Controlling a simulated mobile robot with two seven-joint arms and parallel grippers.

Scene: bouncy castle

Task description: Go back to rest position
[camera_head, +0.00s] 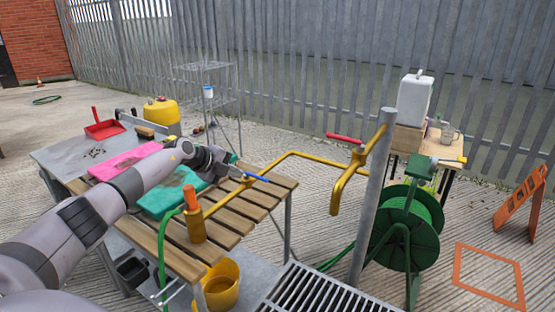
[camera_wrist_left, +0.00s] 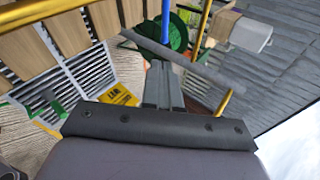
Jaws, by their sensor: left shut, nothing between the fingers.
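My left arm reaches in from the left over the slatted wooden table (camera_head: 225,222). Its gripper (camera_head: 240,173) is shut and empty, close to a blue lever (camera_head: 257,177) on the yellow pipe. In the left wrist view the two grey fingers (camera_wrist_left: 162,82) are pressed together. The blue lever (camera_wrist_left: 165,28) stands just past their tips there; I cannot tell whether they touch. My right gripper is in neither view.
The yellow pipe (camera_head: 297,154) runs to a tap with a red lever (camera_head: 344,139) by a grey post (camera_head: 372,195). A green hose reel (camera_head: 407,225) stands to the right. A yellow bucket (camera_head: 221,287) is below the table. Pink (camera_head: 120,161) and teal (camera_head: 165,198) cloths lie near my arm.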

